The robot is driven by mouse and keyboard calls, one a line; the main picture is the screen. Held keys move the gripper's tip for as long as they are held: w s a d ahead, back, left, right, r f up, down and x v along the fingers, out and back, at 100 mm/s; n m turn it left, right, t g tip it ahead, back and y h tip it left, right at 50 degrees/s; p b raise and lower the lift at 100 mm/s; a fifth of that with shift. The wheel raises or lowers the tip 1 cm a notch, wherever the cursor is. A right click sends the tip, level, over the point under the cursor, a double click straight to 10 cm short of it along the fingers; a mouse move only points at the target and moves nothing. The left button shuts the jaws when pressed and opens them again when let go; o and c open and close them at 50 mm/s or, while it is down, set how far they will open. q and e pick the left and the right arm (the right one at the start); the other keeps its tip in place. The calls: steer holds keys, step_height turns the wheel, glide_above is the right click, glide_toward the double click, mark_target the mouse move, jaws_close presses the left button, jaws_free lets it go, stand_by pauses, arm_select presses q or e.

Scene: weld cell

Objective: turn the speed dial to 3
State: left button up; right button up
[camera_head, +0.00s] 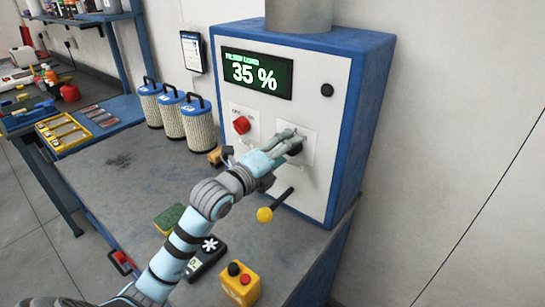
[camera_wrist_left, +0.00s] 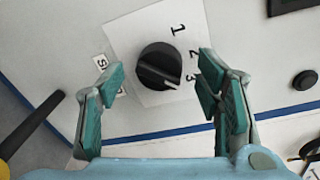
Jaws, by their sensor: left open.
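The speed dial is a black round knob (camera_wrist_left: 158,66) on a white plate (camera_wrist_left: 135,35) with the digits 1, 2 and 3 along its right side. Its white pointer mark points down and right, near the 3 (camera_wrist_left: 191,77); the exact alignment is hard to tell. In the head view the dial (camera_head: 296,150) is mostly covered by my left gripper (camera_head: 290,139). In the left wrist view the gripper (camera_wrist_left: 160,76) is open, one finger on each side of the knob, with gaps visible. My right gripper is not in view.
The blue and white cabinet (camera_head: 375,90) carries a display (camera_head: 257,74) reading 35 %. A red knob (camera_head: 241,125) is left of the dial; a lever with a yellow ball (camera_head: 265,214) juts out below. Several filters (camera_head: 198,125) and a yellow button box (camera_head: 239,288) stand on the bench.

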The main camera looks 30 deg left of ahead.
arm_select(q)
steer(key=s+a, duration=0.1)
steer(key=s, duration=0.9)
steer(key=shift+s+r, duration=0.25)
steer(key=shift+r, duration=0.2)
steer(key=shift+a, duration=0.1)
steer(key=shift+a, duration=0.1)
